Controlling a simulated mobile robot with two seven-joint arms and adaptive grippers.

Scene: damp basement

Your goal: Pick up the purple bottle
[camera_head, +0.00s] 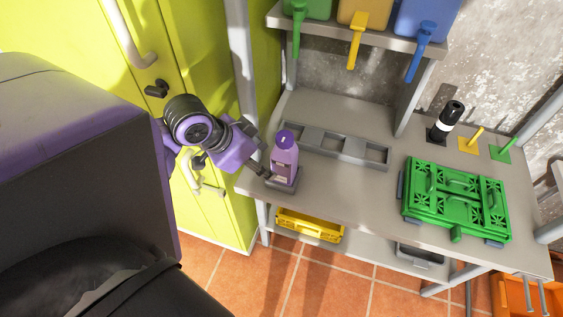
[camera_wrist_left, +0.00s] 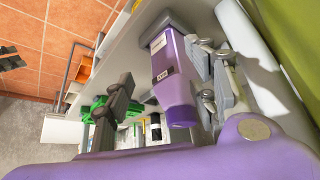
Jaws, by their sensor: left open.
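The purple bottle (camera_head: 284,158) stands upright on the grey workbench, at the left end of a grey rack, on a small dark base. It also shows in the left wrist view (camera_wrist_left: 172,75), with a pale label on its side. My left gripper (camera_head: 262,160) is open and close beside the bottle, on its left in the head view. In the left wrist view, the open fingers (camera_wrist_left: 160,63) lie on either side of the bottle's outline, nearer on the right; I cannot tell if they touch it. My right gripper is not in view.
The grey rack (camera_head: 347,148) with empty slots lies right of the bottle. A yellow-green cabinet (camera_head: 215,205) stands close on the left.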

